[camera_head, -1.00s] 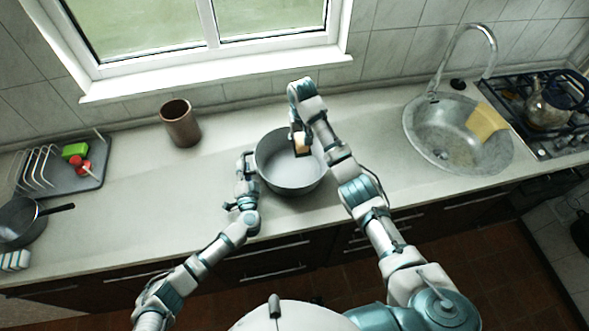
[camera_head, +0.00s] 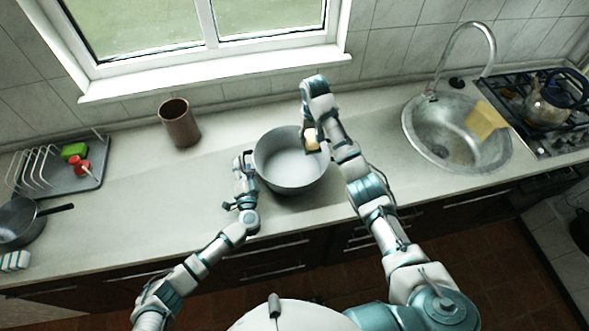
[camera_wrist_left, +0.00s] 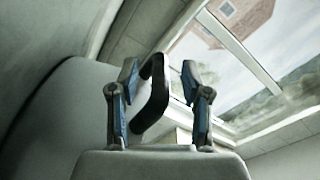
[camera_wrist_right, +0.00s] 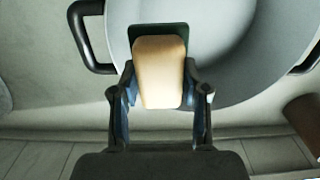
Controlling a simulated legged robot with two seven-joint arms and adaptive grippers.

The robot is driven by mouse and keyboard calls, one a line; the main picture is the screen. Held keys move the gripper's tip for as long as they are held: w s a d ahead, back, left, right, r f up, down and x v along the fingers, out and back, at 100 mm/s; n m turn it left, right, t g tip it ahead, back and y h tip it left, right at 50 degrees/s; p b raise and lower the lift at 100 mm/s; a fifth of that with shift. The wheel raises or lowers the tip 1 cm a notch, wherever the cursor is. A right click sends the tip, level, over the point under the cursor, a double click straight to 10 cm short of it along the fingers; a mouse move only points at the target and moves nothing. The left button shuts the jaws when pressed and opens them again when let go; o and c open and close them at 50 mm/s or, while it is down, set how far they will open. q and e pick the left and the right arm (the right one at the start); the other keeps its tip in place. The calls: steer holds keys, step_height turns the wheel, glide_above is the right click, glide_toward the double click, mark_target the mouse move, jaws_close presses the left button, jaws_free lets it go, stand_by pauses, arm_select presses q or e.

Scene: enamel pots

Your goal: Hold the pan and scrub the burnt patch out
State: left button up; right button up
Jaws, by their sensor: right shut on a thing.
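The grey two-handled pan (camera_head: 283,186) stands upright on the counter. No dark burnt patch shows on the visible part of its inside. My left gripper (camera_head: 246,163) is at the pan's left side. In the left wrist view my left gripper's fingers (camera_wrist_left: 160,95) stand apart on either side of a black pan handle (camera_wrist_left: 160,88), with a gap visible. My right gripper (camera_wrist_right: 158,100) is shut on a beige sponge (camera_wrist_right: 160,70) with a dark green face, inside the pan near its far right rim. The sponge also shows in the head view (camera_head: 311,139).
A brown cup (camera_head: 179,125) stands behind the pan to the left. A dish rack (camera_head: 75,178) and dark saucepan (camera_head: 18,225) are at far left. The sink (camera_head: 440,140) with a yellow cloth (camera_head: 484,120) is right. Counter between rack and pan is clear.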

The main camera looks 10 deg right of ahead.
arm_select(q)
steer(key=s, duration=1.1)
steer(key=shift+s+a+f, duration=0.1)
steer(key=shift+s+a, duration=0.05)
steer(key=shift+s, duration=0.25)
arm_select(e)
steer(key=shift+r, duration=0.1)
step_height(320, 180, up, 9)
steer(key=p, duration=0.8)
steer(key=shift+p, duration=0.4)
arm_select(q)
step_height(320, 180, up, 6)
arm_select(e)
steer(key=shift+f, duration=0.25)
